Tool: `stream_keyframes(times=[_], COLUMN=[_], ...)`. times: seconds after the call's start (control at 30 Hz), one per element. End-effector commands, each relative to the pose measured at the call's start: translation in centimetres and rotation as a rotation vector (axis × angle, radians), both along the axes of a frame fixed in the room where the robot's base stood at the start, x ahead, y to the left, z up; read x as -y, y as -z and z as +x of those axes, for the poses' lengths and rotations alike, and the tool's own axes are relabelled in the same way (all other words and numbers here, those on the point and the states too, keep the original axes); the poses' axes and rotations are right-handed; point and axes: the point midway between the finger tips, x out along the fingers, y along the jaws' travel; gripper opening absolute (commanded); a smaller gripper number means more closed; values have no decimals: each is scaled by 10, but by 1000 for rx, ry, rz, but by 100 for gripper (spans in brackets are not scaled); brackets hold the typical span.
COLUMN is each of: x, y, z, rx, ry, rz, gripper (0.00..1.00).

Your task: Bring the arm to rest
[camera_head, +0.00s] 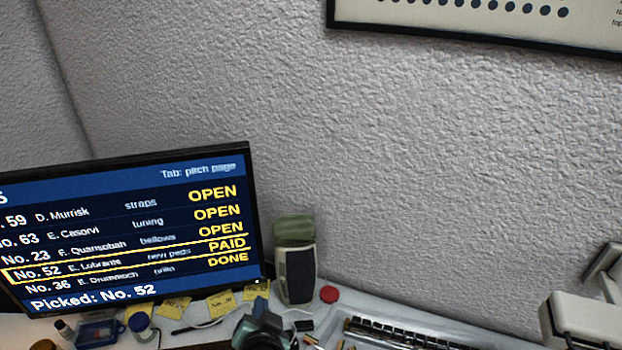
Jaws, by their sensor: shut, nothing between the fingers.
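My gripper is not in view, and I cannot make out any part of my arm for certain. The head view looks at a textured grey wall (430,170) above a cluttered bench (205,337). Where my gripper is relative to the bench is hidden from this view.
A monitor (130,225) at left lists jobs, with "Picked: No. 52" at the bottom. A green-topped dark container (295,260), a red round cap (329,294) and a long tray (400,335) line the bench. A pale boxy object (585,322) stands at right.

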Motion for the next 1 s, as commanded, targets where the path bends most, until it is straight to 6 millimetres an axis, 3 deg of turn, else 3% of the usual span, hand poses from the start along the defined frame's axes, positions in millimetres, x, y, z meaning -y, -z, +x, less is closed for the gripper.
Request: stream_keyframes(times=[0.03,0.2,0.33,0.47,0.67,0.8,0.9,1.0], x=[4,18,30,43,64,77,85,91], y=[-32,-134,-212,-290,-404,-474,-512,-538], z=[11,30,32,21,-19,-62,-94,-121], rx=[69,285,453,622,881,1058,1164,1242], ry=[-2,-6,3,23,82,140,185,223], rz=[-15,-82,-142,-208,-324,-411,-466,-509], gripper=[0,0,0,0,0,0,0,0])
